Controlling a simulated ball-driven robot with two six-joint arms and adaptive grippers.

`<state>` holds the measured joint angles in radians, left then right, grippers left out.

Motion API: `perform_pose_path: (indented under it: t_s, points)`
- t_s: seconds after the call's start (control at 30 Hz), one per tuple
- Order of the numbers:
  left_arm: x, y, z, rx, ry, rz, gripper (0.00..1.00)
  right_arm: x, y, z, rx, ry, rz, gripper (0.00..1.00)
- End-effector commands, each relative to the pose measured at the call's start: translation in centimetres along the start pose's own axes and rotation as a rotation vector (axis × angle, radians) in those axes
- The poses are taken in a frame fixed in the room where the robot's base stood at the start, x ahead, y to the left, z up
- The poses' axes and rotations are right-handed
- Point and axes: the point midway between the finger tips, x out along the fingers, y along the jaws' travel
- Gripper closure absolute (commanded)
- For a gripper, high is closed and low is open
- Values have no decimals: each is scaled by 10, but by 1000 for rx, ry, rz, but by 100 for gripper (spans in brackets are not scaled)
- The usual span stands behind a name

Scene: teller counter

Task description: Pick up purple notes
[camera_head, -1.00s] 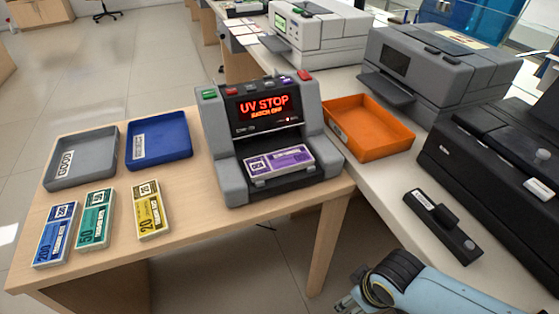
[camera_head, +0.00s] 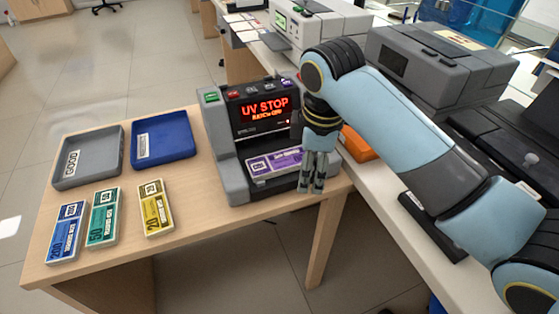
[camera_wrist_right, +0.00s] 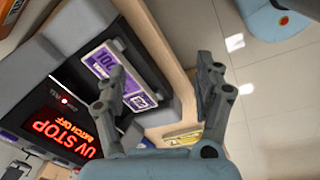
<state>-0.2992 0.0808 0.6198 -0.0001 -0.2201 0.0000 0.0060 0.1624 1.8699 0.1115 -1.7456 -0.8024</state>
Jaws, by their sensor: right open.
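The purple notes (camera_head: 272,162) lie in the front tray of the grey note-counting machine (camera_head: 232,170), whose red display reads "UV STOP". My right gripper (camera_head: 312,188) points down at the right front of the machine and covers the right end of the purple notes. In the right wrist view, the purple notes (camera_wrist_right: 122,75) show beside and partly behind one finger, with my open right gripper (camera_wrist_right: 165,80) spread and nothing between its fingers. My left gripper is not in view.
Blue (camera_head: 67,232), green (camera_head: 103,218) and yellow (camera_head: 155,208) note bundles lie on the wooden table. A grey tray (camera_head: 88,180) and a blue tray (camera_head: 165,150) sit behind them. An orange tray (camera_head: 358,143) is mostly hidden by my arm.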

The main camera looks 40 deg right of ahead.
Motion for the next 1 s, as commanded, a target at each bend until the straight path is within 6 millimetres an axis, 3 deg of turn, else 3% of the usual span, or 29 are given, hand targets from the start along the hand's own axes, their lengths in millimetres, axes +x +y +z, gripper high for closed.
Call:
perform_pose_path:
  t_s: [0.03, 0.2, 0.33, 0.47, 0.7, 0.87, 1.0]
  points:
    - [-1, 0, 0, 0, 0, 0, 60, -4, 18, -11, -68, -5, -11, 31]
    - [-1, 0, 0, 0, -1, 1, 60, -18, 66, -39, -330, -18, -82, 31]
    - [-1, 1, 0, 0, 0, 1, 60, -27, 87, -50, -457, -14, -121, 31]
    - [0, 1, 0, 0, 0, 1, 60, -20, 90, -53, -497, -12, -137, 31]
    - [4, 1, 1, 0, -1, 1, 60, 18, 85, -52, -497, -11, -136, 31]
    - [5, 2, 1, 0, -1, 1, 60, 30, 84, -53, -496, -11, -135, 31]
    - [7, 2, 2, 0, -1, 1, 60, 50, 80, -58, -496, -10, -136, 31]
